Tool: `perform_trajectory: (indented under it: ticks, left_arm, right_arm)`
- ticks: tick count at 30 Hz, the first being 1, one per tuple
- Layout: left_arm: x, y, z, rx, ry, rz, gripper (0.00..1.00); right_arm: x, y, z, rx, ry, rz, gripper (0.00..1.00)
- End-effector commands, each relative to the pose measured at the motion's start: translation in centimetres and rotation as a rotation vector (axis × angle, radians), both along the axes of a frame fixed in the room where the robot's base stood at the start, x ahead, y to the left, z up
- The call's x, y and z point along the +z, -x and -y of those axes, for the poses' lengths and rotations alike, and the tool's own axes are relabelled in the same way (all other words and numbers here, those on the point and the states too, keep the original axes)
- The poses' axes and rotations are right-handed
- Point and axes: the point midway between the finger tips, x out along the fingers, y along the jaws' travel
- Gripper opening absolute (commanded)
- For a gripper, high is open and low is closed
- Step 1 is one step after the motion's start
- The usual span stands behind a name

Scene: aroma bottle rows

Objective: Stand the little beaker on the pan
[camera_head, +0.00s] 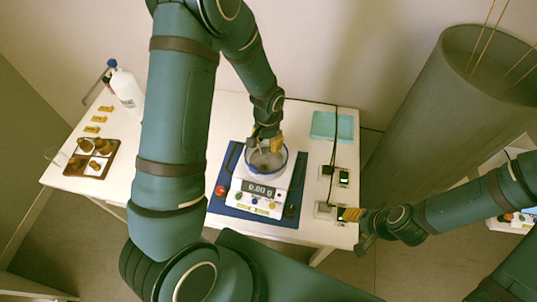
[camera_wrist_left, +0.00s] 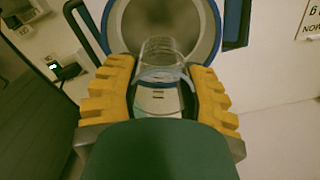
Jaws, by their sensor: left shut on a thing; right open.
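The little beaker (camera_wrist_left: 160,72) is clear glass and sits between the yellow fingers of my left gripper (camera_wrist_left: 160,95), which is shut on it. In the left wrist view the round metal pan (camera_wrist_left: 190,20) of the scale lies behind the beaker. In the head view my left gripper (camera_head: 265,143) is over the pan (camera_head: 264,167), inside its blue-rimmed ring. The beaker is hard to make out there, and I cannot tell whether it touches the pan. The scale (camera_head: 258,195) reads 0.00 g. My right gripper (camera_head: 352,228) is open and empty off the table's right front corner.
The scale stands on a blue mat (camera_head: 227,207) on a white table (camera_head: 205,128). A brown tray (camera_head: 81,170) with bottles and a white bottle (camera_head: 127,90) are at left.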

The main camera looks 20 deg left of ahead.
Motion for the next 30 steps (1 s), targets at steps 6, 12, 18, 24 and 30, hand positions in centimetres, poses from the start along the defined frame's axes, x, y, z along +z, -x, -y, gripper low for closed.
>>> perform_trajectory:
  ticks: [6,12,18,24,30]
  left_arm:
    - [-2.6,0.0,0.0,-0.001,0.000,0.000,0.15]
    - [-4.5,0.0,0.0,0.000,0.000,-0.002,0.15]
    - [-6.5,0.0,0.0,0.001,0.000,0.000,0.15]
    - [-6.4,0.0,0.0,0.001,0.000,0.001,0.15]
    - [-6.8,0.0,0.0,0.000,0.000,0.001,0.55]
  right_arm:
    - [-0.1,0.0,0.0,0.000,0.000,0.000,0.47]
    - [-0.2,0.0,0.0,0.000,0.001,0.000,0.47]
    - [-0.3,0.0,0.0,0.000,0.001,0.000,0.47]
    - [-0.3,0.0,0.0,0.000,0.001,0.000,0.47]
    - [-0.7,0.0,0.0,0.000,0.002,0.000,0.47]
